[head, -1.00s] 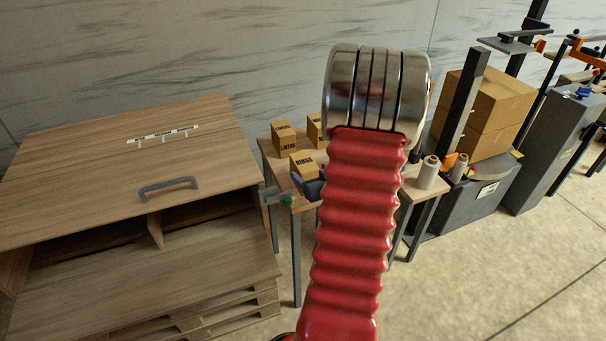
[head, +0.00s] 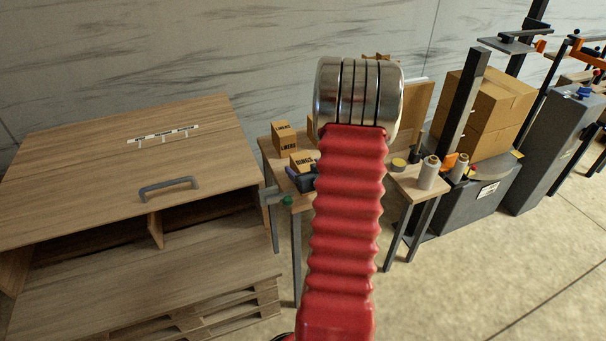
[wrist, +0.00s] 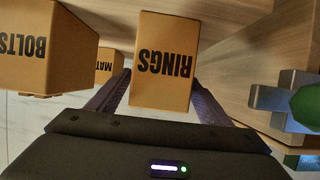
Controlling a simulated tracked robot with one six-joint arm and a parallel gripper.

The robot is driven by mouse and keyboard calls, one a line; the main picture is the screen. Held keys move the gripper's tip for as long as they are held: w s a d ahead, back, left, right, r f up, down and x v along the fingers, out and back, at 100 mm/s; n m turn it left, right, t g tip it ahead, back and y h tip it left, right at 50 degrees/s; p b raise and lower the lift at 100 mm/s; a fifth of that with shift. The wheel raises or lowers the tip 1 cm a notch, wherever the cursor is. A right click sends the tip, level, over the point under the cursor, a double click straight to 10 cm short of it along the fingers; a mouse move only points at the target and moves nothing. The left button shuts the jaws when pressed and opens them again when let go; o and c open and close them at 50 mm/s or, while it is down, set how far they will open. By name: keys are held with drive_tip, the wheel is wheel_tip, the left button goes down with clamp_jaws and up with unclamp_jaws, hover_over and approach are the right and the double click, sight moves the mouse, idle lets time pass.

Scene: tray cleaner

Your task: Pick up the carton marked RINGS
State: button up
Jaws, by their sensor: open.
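The carton marked RINGS (wrist: 162,60) is an orange-brown box. In the wrist view it stands between the two dark fingers of my gripper (wrist: 162,88), which are open on either side of it. I cannot tell whether either finger touches it. In the head view the RINGS carton (head: 303,160) is on the small wooden table (head: 273,153), with the dark gripper (head: 305,181) right at its near side. My red arm hides part of the table.
A BOLTS carton (wrist: 38,45) is close on the left in the wrist view, with a MAT-lettered carton (wrist: 106,64) behind. A LINERS carton (head: 284,137) stands behind RINGS. A green-knobbed clamp (head: 287,201) is at the table edge. A wooden cabinet (head: 130,165) stands left.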

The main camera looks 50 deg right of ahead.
drive_tip(key=shift+w+d+f, duration=0.2)
drive_tip(key=shift+w, duration=0.15)
drive_tip(key=shift+c, duration=0.2)
drive_tip(key=shift+r, duration=0.1)
drive_tip(key=c, duration=1.4)
